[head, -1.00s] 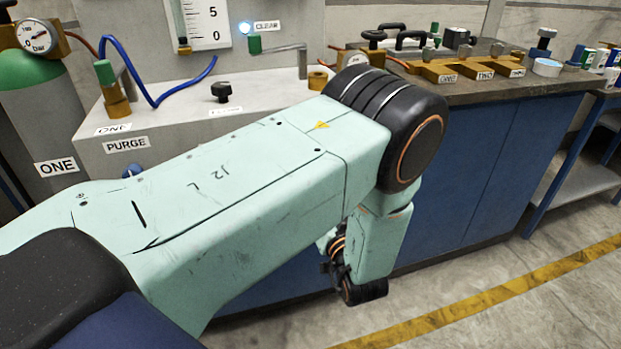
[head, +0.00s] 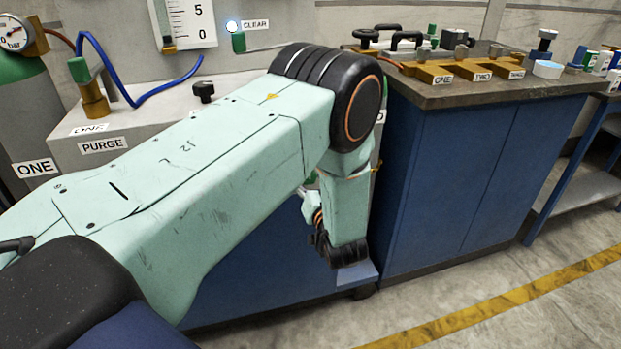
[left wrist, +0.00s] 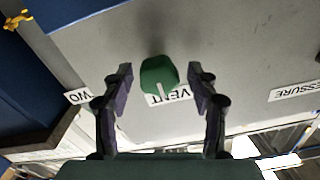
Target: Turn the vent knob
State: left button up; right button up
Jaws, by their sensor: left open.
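The vent knob (left wrist: 159,76) is a green knob with a white mark on the grey panel, above an upside-down VENT label (left wrist: 170,96) in the left wrist view. My left gripper (left wrist: 160,82) is open, with one dark finger on each side of the knob and gaps between them and it. I cannot tell how far the fingertips are from the panel in depth. In the head view my left arm hides the vent knob and most of the gripper. My right gripper is not in view.
The grey bench carries a PURGE label (head: 103,145), a black knob (head: 204,91) and a blue hose (head: 135,95). A PRESSURE label (left wrist: 296,92) is on the panel's right in the wrist view. A blue cabinet (head: 470,170) stands right of my arm.

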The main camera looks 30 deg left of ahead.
pick_arm(q)
jog(key=shift+c, duration=0.4)
jog(key=c, duration=1.1)
